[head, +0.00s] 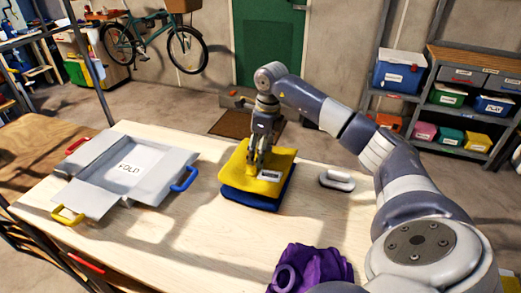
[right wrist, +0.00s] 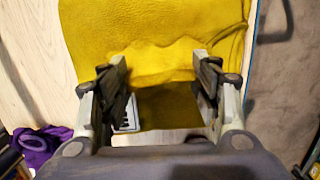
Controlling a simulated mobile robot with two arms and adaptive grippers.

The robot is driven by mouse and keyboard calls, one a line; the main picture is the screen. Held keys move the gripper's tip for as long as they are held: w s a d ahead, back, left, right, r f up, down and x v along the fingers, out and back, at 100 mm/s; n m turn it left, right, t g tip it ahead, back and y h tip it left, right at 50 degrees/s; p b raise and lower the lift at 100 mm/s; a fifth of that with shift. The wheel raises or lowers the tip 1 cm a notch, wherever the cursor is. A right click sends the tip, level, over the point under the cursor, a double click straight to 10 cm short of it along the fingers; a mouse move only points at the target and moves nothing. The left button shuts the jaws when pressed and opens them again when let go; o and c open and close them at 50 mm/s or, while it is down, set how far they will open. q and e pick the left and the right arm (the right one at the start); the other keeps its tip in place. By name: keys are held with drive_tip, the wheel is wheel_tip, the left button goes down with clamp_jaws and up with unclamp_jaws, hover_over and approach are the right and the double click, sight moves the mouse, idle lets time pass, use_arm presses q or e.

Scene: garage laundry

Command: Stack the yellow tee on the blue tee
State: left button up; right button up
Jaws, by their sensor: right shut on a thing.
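The yellow tee (head: 278,160) is a flat folded square on top of the blue tee (head: 268,203), with its edges roughly lined up. The blue tee shows only along the front and right edges; the rest is hidden. My right gripper (head: 256,166) reaches down onto the yellow tee and is shut on its cloth. In the right wrist view, the yellow tee (right wrist: 150,35) fills the space ahead of and between the fingers (right wrist: 160,75). A white label lies on the yellow tee near the gripper. My left gripper is not in view.
A grey folding board (head: 95,165) with coloured handles lies at the left of the wooden table (head: 215,245). A white iron-like object (head: 337,181) lies right of the stack. A crumpled purple garment (head: 312,270) is at the front edge. Shelves with bins stand behind right.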

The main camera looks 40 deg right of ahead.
sight(265, 160)
drive_tip(key=shift+f, duration=0.4)
drive_tip(key=o, duration=1.6)
drive_tip(key=shift+o, duration=0.2)
wheel_tip(265, 160, up, 13)
drive_tip(key=s, duration=0.1)
drive_tip(key=shift+s+d+b, duration=0.15)
drive_tip(key=shift+d+b, duration=0.2)
